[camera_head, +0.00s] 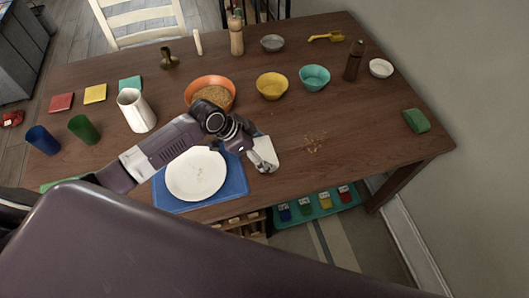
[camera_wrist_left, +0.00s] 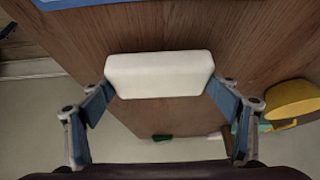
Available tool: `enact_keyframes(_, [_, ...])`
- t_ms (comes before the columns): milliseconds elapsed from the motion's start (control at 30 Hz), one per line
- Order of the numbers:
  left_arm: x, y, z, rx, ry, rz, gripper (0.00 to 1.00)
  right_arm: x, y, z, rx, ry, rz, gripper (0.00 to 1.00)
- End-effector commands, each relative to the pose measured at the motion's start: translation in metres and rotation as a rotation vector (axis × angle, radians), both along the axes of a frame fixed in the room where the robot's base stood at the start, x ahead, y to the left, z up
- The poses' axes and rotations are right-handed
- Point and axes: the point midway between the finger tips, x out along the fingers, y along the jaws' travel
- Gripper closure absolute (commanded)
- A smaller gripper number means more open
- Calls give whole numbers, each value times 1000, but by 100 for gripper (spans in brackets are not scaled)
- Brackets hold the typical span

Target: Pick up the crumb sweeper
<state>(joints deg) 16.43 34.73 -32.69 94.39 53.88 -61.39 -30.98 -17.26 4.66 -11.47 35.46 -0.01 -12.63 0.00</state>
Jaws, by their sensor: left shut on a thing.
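The crumb sweeper appears to be the pale, blocky white piece (camera_head: 265,158) at my left gripper (camera_head: 258,160), near the table's front edge, right of the white plate. In the left wrist view the white block (camera_wrist_left: 160,75) sits between the two blue-grey fingers of my left gripper (camera_wrist_left: 160,95), which is shut on it. The wooden tabletop shows behind it; I cannot tell whether it touches the table. Crumbs (camera_head: 315,143) lie on the table to the right of the gripper. My right gripper is not in view.
A white plate (camera_head: 196,176) lies on a blue mat (camera_head: 236,181) beside the gripper. An orange bowl (camera_head: 228,89), yellow bowl (camera_head: 271,87) and turquoise bowl (camera_head: 314,79) stand behind. A white pitcher (camera_head: 135,111) stands left. The table's right middle is mostly clear.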

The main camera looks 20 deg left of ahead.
Motion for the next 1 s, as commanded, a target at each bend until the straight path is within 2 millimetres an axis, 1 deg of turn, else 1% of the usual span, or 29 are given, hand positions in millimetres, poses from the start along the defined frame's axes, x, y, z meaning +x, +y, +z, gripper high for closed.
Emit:
enact_keyframes(167, [2,0,39,0,-9,-2,45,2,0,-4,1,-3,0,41])
enact_keyframes(400, [2,0,111,0,-10,-2,45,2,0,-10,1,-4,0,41])
enact_keyframes(500, [1,0,137,1,-8,-2,45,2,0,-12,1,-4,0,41])
enact_keyframes(600, [1,0,157,-1,-6,0,45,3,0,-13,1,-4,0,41])
enact_keyframes(700, [1,0,172,-1,-5,0,45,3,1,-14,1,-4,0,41])
enact_keyframes(800, [1,0,182,-1,-2,0,45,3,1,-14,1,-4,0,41])
enact_keyframes(1000, [0,0,187,-1,-1,0,45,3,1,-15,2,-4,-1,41])
